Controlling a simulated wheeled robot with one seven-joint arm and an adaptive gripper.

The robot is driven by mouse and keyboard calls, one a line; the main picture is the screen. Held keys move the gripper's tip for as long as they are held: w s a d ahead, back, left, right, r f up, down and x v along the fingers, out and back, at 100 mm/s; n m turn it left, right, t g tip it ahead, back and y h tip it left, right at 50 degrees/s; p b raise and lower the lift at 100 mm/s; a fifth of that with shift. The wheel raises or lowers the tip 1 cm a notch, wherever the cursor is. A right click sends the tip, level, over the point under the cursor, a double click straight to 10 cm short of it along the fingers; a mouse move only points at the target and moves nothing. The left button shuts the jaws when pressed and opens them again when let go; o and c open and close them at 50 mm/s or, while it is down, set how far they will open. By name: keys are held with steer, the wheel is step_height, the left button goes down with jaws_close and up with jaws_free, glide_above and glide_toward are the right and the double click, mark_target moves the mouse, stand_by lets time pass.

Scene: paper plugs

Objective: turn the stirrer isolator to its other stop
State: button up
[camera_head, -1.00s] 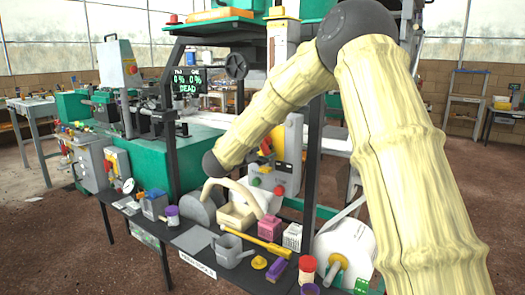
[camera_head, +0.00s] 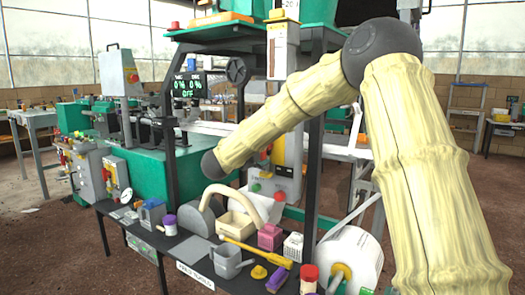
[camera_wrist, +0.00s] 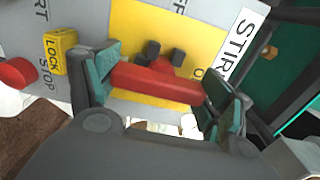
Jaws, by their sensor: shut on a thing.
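The stirrer isolator's red handle (camera_wrist: 155,84) lies nearly level across its yellow plate (camera_wrist: 205,40) in the wrist view, its right end slightly lower. A white label starting "STIR" (camera_wrist: 243,45) is to the right of the plate. Part of an "OFF"-like word shows above the plate, and an "O" shows near the handle's right end. My gripper (camera_wrist: 162,88) has its teal pads at the handle's two ends and is shut on it. In the head view my arm hides the gripper and isolator.
A yellow LOCK block (camera_wrist: 61,52) and a red stop button (camera_wrist: 17,73) sit left of the handle. In the head view, a black bench (camera_head: 135,232) with several small items stands below the arm.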

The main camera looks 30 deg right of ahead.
steer(key=shift+f, duration=0.1)
steer(key=o, duration=1)
steer(key=v, duration=1.2)
steer(key=shift+s, duration=0.1)
steer(key=shift+f, duration=0.1)
